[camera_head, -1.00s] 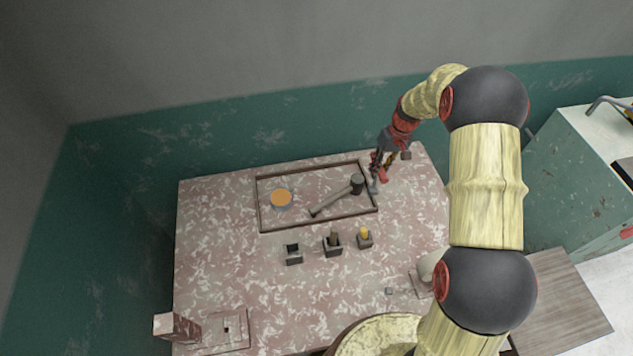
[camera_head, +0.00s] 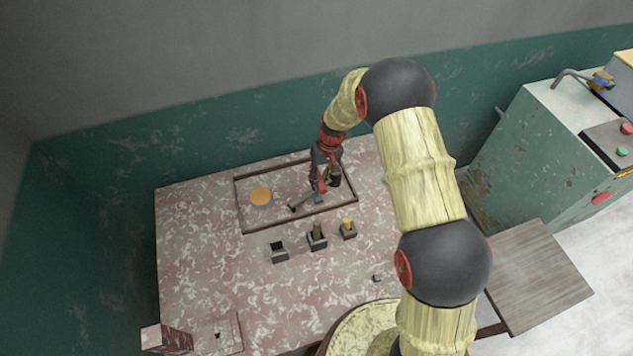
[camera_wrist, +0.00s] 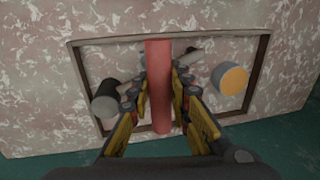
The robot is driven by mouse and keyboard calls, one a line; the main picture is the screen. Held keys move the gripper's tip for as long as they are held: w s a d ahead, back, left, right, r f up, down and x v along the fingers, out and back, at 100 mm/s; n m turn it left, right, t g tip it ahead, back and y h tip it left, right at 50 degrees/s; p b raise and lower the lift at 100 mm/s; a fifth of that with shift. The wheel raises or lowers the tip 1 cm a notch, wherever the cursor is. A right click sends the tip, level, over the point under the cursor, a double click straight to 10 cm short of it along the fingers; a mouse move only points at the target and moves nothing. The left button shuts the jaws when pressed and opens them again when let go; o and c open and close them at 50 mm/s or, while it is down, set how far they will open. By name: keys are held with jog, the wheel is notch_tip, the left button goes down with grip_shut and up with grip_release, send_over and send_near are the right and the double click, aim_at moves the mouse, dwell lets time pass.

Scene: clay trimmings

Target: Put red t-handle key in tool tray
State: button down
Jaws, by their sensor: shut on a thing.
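The tool tray (camera_head: 240,205) is a shallow brown-rimmed frame at the back of the table; its rim also shows in the wrist view (camera_wrist: 78,70). My gripper (camera_head: 321,188) is over the tray's right part. In the wrist view my gripper (camera_wrist: 161,105) is shut on the red t-handle key (camera_wrist: 158,70), whose red bar runs between the fingers. The key's lower part is hidden, and I cannot tell whether it touches the tray. In the tray lie a dark-headed mallet (camera_wrist: 105,100), beneath the gripper, and a grey tin with an orange top (camera_head: 261,198).
Three small dark holders stand in front of the tray: one with an empty-looking slot (camera_head: 279,252), one with a brown piece (camera_head: 317,239), one with a yellow piece (camera_head: 348,230). A green cabinet (camera_head: 530,150) stands at right. The tray's middle has bare floor.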

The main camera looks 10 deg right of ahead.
jog(key=shift+a+f, duration=0.4)
jog(key=shift+f, duration=0.15)
jog(key=c, duration=1.6)
grip_release()
jog(key=shift+c, duration=0.2)
